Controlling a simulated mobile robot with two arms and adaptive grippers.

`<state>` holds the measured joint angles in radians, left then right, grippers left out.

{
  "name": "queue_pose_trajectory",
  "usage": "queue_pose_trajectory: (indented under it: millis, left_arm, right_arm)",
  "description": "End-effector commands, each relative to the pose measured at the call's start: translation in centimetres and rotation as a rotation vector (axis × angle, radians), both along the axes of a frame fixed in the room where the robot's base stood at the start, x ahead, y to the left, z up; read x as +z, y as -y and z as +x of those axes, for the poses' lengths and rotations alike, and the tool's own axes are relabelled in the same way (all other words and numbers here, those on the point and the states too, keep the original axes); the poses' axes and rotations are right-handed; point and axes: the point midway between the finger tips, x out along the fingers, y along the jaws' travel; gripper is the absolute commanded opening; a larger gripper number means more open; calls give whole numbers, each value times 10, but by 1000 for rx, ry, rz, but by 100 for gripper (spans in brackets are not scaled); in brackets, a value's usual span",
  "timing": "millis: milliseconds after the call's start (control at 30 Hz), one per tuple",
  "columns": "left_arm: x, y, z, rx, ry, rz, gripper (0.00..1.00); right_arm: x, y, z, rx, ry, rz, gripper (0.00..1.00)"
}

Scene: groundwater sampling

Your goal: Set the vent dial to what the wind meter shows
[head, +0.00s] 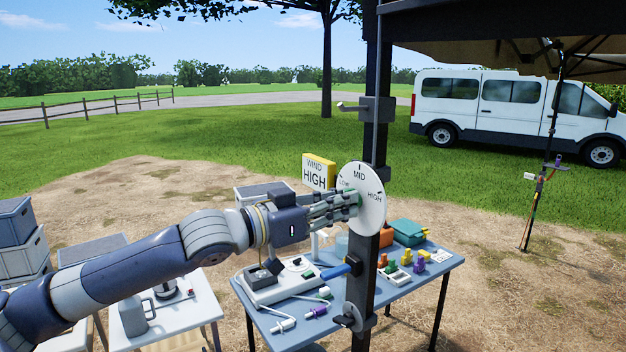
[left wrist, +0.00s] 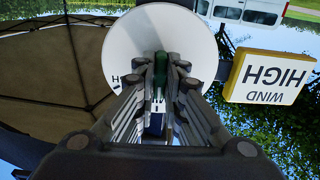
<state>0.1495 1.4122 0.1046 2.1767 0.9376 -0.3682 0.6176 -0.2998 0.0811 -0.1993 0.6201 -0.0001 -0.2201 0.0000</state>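The vent dial (head: 372,214) is a white disc marked LOW, MID and HIGH, fixed to a dark post. It also fills the middle of the left wrist view (left wrist: 120,45). The wind meter (head: 316,174), yellow with a white face, reads WIND HIGH; it appears upside down in the left wrist view (left wrist: 270,78). My left gripper (left wrist: 160,72) is at the dial face, its fingers shut around a green knob (left wrist: 160,66). The fingers hide much of the dial, and I cannot tell which mark the knob points to. My right gripper is not in view.
The dark post (head: 377,130) carries a bracket (head: 372,109) above the dial. A blue-grey table (head: 425,281) behind it holds small coloured items and devices. A white table (head: 190,318) with a grey jug (head: 133,316) stands left. A van (head: 500,107) is parked far back.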

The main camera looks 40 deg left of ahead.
Motion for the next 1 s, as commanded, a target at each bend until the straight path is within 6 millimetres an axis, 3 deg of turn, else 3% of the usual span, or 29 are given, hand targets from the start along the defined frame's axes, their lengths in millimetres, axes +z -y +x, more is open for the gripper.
queue_pose_trajectory:
  millis: [267, 500, 700, 1000]
  left_arm:
    - [-2, 0, 0, 1, 30, 77, 0]
    - [-3, -1, 0, 1, 227, 552, 0]
    - [1, 0, 0, 0, 364, 882, 0]
    - [0, 0, 0, 0, 390, 941, 0]
  right_arm:
    - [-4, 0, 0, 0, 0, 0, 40]
    - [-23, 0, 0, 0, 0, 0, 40]
    - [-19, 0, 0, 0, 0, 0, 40]
    - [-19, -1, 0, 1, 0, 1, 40]
